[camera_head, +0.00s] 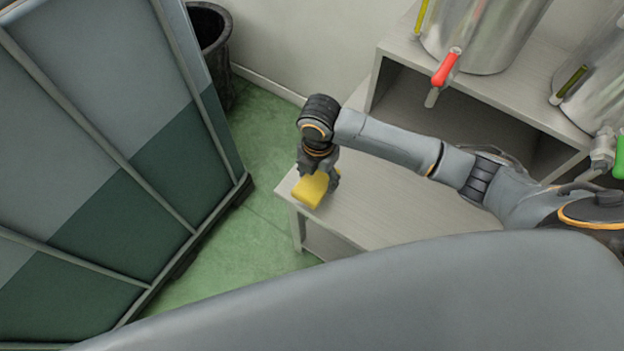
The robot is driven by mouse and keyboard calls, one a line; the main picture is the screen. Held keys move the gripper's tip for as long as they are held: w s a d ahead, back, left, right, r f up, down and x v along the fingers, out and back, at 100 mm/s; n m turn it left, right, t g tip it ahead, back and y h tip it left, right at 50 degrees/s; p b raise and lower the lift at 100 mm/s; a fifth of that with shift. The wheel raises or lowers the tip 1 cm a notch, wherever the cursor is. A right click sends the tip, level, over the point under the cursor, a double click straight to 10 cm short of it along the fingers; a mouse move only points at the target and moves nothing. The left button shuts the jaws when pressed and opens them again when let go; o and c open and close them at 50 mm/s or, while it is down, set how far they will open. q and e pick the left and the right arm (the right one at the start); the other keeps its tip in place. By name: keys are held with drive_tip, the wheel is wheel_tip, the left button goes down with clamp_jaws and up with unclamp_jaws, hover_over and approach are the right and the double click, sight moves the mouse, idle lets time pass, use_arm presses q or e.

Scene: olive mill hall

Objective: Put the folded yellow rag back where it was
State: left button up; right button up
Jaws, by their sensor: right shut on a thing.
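The folded yellow rag (311,190) is at the left corner of a low, pale bench (375,208). My right gripper (320,178) points down and is shut on the rag. The rag is at or just above the bench top; I cannot tell whether it rests on it. The gripper covers the rag's far part. My right arm reaches in from the right across the bench. My left gripper is not in view.
A grey and green panelled partition (110,130) stands at the left. A dark bin (211,45) is behind it. Steel tanks with a red-handled tap (446,67) stand on a pale shelf (480,88) at the back right. Green floor (250,215) lies clear between partition and bench.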

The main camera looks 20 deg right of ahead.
sight(312, 181)
drive_tip(key=w+f, duration=0.2)
drive_tip(key=shift+w+a+f, duration=0.15)
drive_tip(key=shift+a+f, duration=0.05)
drive_tip(key=shift+f, duration=0.15)
drive_tip(key=shift+w+f+b, duration=0.2)
drive_tip(key=shift+f+b, duration=0.1)
drive_tip(key=shift+f, duration=1.5)
drive_tip(key=shift+f, duration=0.1)
drive_tip(key=o, duration=1.1)
wheel_tip(312, 181, up, 12)
drive_tip(key=shift+r+p, duration=0.15)
drive_tip(key=shift+p, duration=0.35)
